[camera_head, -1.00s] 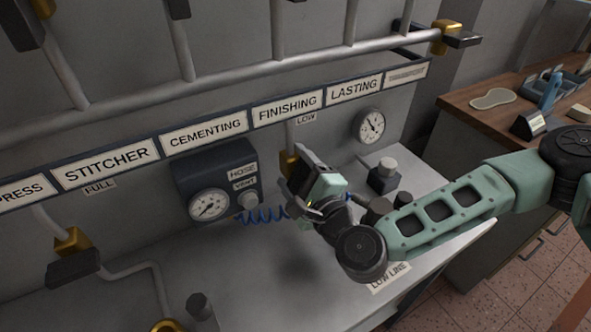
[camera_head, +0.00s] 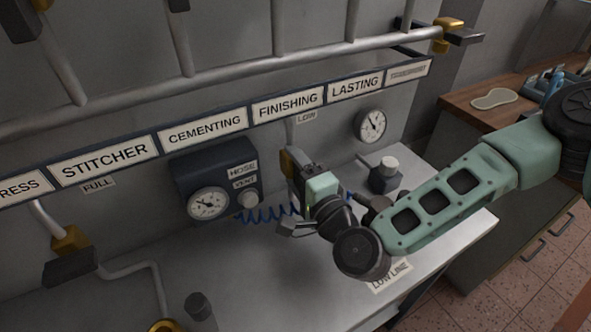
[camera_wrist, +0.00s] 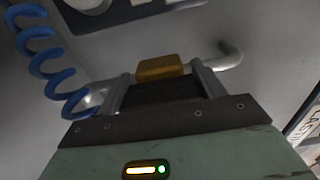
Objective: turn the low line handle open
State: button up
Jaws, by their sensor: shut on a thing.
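The low line valve has a brass body (camera_head: 287,162) on a grey pipe under the LOW tag (camera_head: 306,117), below the FINISHING label. In the wrist view its brass part (camera_wrist: 158,67) sits just beyond the fingertips. The dark handle (camera_wrist: 160,91) lies between the two grey fingers of my gripper (camera_wrist: 162,88), which is shut on it. In the head view my gripper (camera_head: 302,180) is at the valve, and its body and wrist hide most of the handle.
A blue coiled hose (camera_head: 268,214) hangs close to my gripper's left, below the hose box (camera_head: 190,170) and its gauge (camera_head: 207,204). A wall gauge (camera_head: 370,125) and a dark knob fitting (camera_head: 384,176) are to the right. The grey bench top (camera_head: 255,285) is below.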

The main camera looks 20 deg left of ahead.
jog(key=shift+f, duration=0.1)
jog(key=o, duration=1)
jog(key=shift+p+v, duration=2.15)
jog(key=shift+v, duration=6.6)
jog(key=shift+w, duration=0.1)
